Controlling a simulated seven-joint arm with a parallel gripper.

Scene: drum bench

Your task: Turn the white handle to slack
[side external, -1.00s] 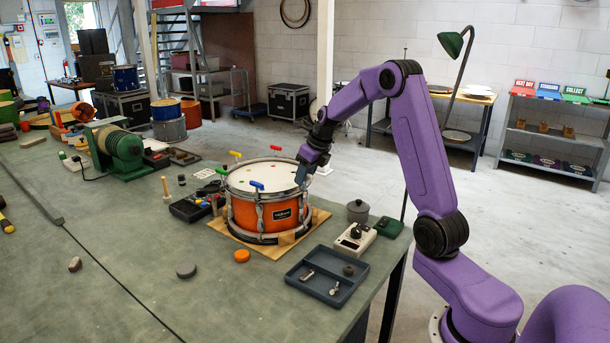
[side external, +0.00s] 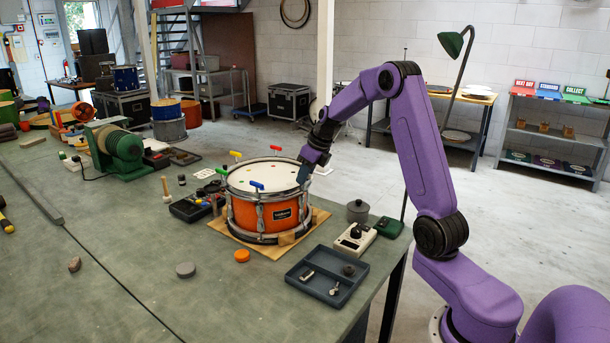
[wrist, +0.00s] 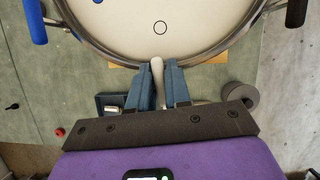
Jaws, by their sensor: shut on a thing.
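The orange drum (side external: 247,214) with a white head and metal rim stands on the bench. In the wrist view the white handle (wrist: 157,72) lies between the two blue fingers of my gripper (wrist: 157,85), at the near rim of the drum (wrist: 160,50). My gripper is shut on the handle. Red, yellow and blue handles stand around the rim, such as the blue handle (side external: 257,186).
A dark tray (side external: 318,290) with small metal parts lies in front of the drum. A white box with a knob (side external: 354,238) and a grey lidded pot (side external: 357,211) stand to the right. An orange puck (side external: 242,256) and a grey puck (side external: 186,270) lie on the open bench at front left.

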